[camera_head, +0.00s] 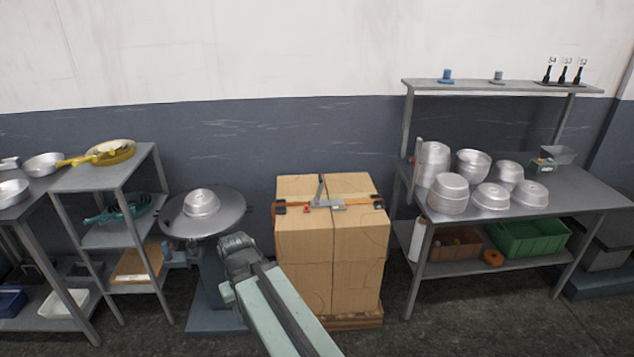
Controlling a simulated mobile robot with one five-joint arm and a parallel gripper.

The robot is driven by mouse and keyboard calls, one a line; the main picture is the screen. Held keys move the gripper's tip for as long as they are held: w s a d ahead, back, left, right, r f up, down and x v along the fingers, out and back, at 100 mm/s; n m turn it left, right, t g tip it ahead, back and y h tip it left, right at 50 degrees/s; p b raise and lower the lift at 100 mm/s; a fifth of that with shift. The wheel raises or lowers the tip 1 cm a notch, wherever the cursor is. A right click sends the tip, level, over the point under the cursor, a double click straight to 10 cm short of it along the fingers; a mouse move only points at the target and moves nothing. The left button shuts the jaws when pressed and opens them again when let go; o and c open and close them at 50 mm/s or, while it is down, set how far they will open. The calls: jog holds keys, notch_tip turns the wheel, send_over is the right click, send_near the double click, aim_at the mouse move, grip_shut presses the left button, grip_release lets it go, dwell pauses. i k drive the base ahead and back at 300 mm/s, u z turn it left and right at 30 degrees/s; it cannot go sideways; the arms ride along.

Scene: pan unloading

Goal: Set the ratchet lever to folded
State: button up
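The ratchet (330,203) sits on top of the cardboard boxes (326,248), on an orange strap (354,201) that runs across them. Its grey lever (319,191) stands up from the ratchet, tilted slightly. A small red part (306,209) shows to its left. My gripper (234,244) is at the end of my pale green arm, left of the boxes and in front of the round metal table. It is apart from the lever. Its fingers are dark and small here, so I cannot tell whether they are open or shut.
The round table (177,224) with a metal pan (201,203) stands left of the boxes. A shelf rack (92,180) is further left. A workbench (580,193) with several metal pots is at the right. Dark floor (425,320) is clear at the front right.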

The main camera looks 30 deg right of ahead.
aim_at(320, 180)
jog(key=u, duration=0.25)
jog(key=i, duration=1)
jog(key=u, duration=0.05)
